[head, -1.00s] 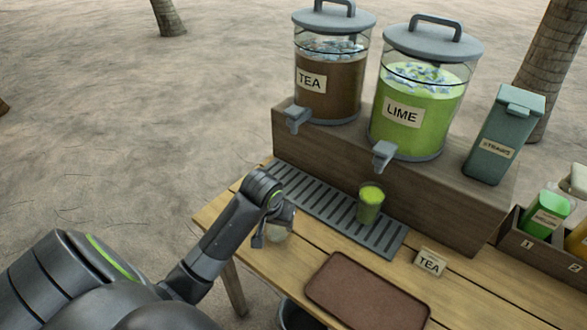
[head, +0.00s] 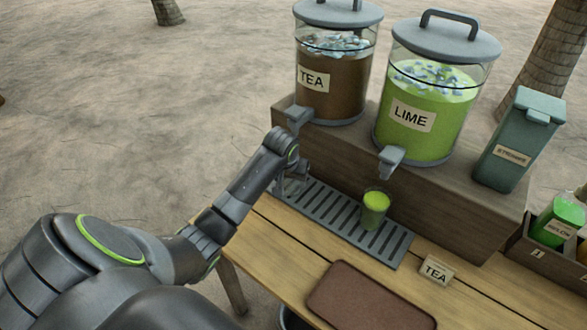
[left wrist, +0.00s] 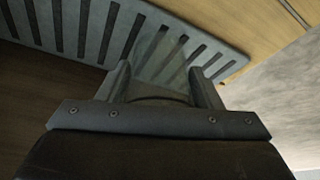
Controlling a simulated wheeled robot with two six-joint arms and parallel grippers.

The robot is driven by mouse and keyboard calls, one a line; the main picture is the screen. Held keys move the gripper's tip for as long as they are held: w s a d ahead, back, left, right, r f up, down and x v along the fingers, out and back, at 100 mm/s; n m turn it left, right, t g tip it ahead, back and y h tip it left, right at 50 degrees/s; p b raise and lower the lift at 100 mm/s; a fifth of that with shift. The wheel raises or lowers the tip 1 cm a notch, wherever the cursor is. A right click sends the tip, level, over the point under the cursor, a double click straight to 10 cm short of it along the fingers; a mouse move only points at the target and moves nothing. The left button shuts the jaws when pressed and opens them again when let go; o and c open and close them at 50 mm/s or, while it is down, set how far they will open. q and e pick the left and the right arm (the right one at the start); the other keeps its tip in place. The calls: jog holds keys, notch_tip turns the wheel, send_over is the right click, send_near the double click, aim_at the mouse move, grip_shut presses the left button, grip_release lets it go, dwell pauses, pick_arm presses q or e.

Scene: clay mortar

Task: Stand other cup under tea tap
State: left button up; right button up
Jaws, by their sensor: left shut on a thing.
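The tea dispenser (head: 335,95) stands on the wooden riser with its grey tap (head: 298,116) facing the front. My left gripper (head: 295,178) is at the left end of the slatted drip tray (head: 345,222), just below the tea tap. It is shut on a clear empty cup (head: 287,187), mostly hidden by the gripper. The left wrist view shows the clear cup (left wrist: 165,62) between the two fingers, over the tray slats. I cannot tell whether its base touches the tray. Another cup (head: 374,208), full of green drink, stands below the lime tap (head: 391,158). My right gripper is not in view.
The lime dispenser (head: 432,105) and a teal straw box (head: 518,145) stand on the riser (head: 440,205). A TEA card (head: 436,270) and a brown tray (head: 368,300) are on the table. A bottle crate (head: 545,255) is at the right.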

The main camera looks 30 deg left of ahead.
pick_arm(q)
jog(key=shift+w+a, duration=0.2)
jog(key=shift+w, duration=0.25)
jog(key=w, duration=0.1)
jog(key=w+a, duration=0.1)
jog(key=w, duration=0.1)
jog(key=shift+w+a, duration=0.1)
jog(key=shift+w, duration=0.1)
jog(key=shift+f, duration=0.3)
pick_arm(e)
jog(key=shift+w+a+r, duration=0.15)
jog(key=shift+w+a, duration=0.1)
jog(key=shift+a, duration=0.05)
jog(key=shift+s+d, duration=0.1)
pick_arm(q)
jog(key=o, duration=1)
jog(key=shift+f, duration=0.15)
jog(key=shift+o, duration=0.2)
